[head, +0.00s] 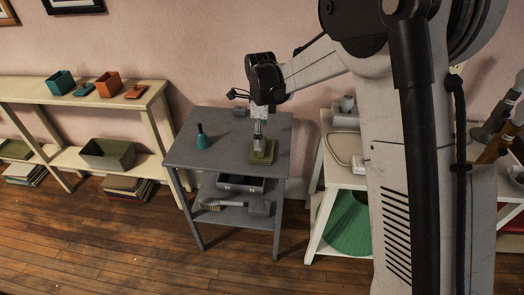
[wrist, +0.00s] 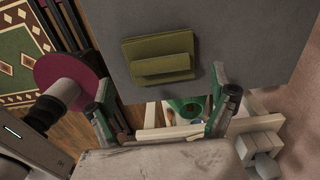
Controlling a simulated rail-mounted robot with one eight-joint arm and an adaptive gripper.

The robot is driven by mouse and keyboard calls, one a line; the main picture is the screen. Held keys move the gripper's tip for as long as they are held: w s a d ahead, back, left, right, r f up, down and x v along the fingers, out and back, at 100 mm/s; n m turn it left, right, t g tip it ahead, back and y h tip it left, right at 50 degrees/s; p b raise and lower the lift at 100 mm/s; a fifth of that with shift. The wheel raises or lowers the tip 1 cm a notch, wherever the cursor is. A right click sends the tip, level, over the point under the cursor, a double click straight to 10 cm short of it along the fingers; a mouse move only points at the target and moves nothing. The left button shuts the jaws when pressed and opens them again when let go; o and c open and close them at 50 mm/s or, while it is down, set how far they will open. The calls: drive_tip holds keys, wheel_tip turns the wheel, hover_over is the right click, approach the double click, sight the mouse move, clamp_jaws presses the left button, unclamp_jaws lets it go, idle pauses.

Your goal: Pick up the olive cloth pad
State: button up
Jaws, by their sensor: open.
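The olive cloth pad (head: 263,155) lies on the grey table (head: 185,150), near its right side in the head view. In the wrist view the pad (wrist: 137,48) is a flat olive square with a raised bar across it. My gripper (head: 259,138) points down just above the pad, and its lower end overlaps the pad in the head view. In the wrist view my gripper's (wrist: 163,97) fingers are spread apart with nothing between them. Whether a finger touches the pad cannot be told.
A teal bell-shaped object (head: 203,138) stands left on the same tabletop. A dark tray (head: 240,183) sits on the shelf below. A cream shelf (head: 60,97) with teal and orange boxes stands left. A white table (head: 345,178) stands close on the right.

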wheel_tip(320, 180, down, 5)
drive_tip(key=shift+d+r+b, duration=0.1)
drive_tip(key=shift+d+b, duration=0.05)
drive_tip(key=shift+b, duration=0.4)
drive_tip(key=c, duration=1.2)
drive_tip(key=shift+r, duration=0.1)
drive_tip(key=shift+r, duration=0.45)
drive_tip(key=r, duration=0.1)
drive_tip(key=r+p, duration=0.1)
drive_tip(key=s+r, duration=0.1)
drive_tip(key=r, duration=0.1)
drive_tip(key=shift+a, duration=0.35)
drive_tip(key=s+a+r, duration=0.2)
drive_tip(key=s+a+r+p, duration=0.1)
drive_tip(key=s+a+r, duration=0.1)
drive_tip(key=s, duration=0.1)
drive_tip(key=s+a+r, duration=0.2)
drive_tip(key=s, duration=0.1)
drive_tip(key=shift+s+a+p, duration=0.1)
drive_tip(key=shift+a+p, duration=0.2)
drive_tip(key=shift+p, duration=0.1)
